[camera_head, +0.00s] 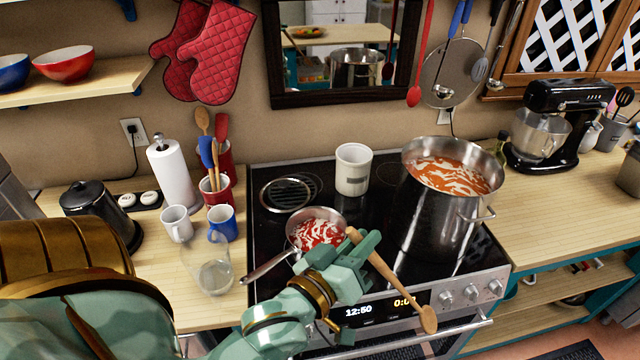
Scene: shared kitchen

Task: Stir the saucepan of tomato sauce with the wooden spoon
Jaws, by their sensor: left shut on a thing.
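The small saucepan (292,238) sits on the front left of the black stovetop, with red sauce streaked white (318,232) in it. Its handle points to the front left. My left gripper (352,262) is at the saucepan's right front side, shut on the wooden spoon (392,276). The spoon slants down to the right. Its bowl end (428,320) is in front of the oven's control panel, outside the saucepan, and its handle end is near the saucepan's right rim. My left arm hides part of the saucepan's front. My right gripper is not in view.
A tall steel pot (435,215) of red sauce stands right of the gripper. A white canister (353,170) stands at the stove's back. A glass (213,272), white mug (177,223) and blue mug (222,222) stand on the left counter. The right counter's front (530,230) is clear.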

